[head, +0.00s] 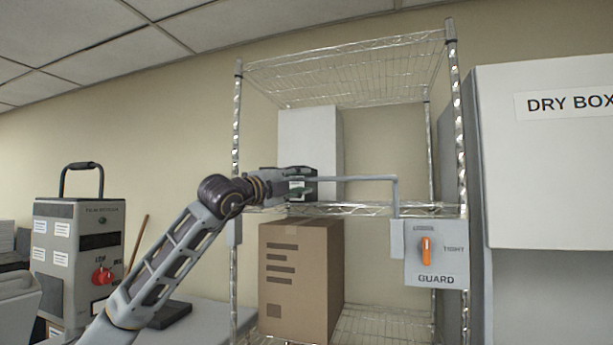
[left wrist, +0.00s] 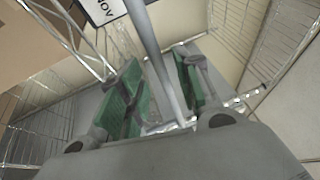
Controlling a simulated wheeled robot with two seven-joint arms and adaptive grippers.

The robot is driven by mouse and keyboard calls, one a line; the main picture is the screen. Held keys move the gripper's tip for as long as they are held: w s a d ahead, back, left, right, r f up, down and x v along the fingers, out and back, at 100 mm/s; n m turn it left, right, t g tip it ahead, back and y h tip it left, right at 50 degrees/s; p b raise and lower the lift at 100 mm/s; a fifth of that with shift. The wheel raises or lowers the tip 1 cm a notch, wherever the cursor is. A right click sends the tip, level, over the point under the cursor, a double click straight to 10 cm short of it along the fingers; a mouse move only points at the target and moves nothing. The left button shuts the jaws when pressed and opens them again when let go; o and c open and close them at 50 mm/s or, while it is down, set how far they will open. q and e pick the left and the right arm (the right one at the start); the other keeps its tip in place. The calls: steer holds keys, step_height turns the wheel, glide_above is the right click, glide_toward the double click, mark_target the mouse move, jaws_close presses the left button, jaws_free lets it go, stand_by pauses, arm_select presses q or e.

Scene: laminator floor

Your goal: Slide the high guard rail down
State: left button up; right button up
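The guard rail (head: 365,179) is a thin grey bar across the front of a wire rack, level with the middle shelf; its right end bends down to a grey GUARD panel (head: 415,279). The panel's orange knob (head: 426,250) stands upright, toward the upper label and away from TIGHT. My left gripper (head: 303,186) is at the rail's left part. In the left wrist view the rail (left wrist: 158,60) runs between the green-padded fingers of my left gripper (left wrist: 160,98), with gaps showing beside it. The fingers hide part of the rail in the head view. My right gripper is not in view.
A white box (head: 308,135) stands on the middle shelf behind my gripper. A cardboard box (head: 300,280) sits below it. A DRY BOX cabinet (head: 545,170) stands close at right, and a grey machine with a red knob (head: 80,255) at left.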

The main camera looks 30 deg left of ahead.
mark_target(304, 180)
arm_select(q)
steer(key=shift+p+x, duration=0.7)
steer(key=shift+x, duration=1)
jaws_close()
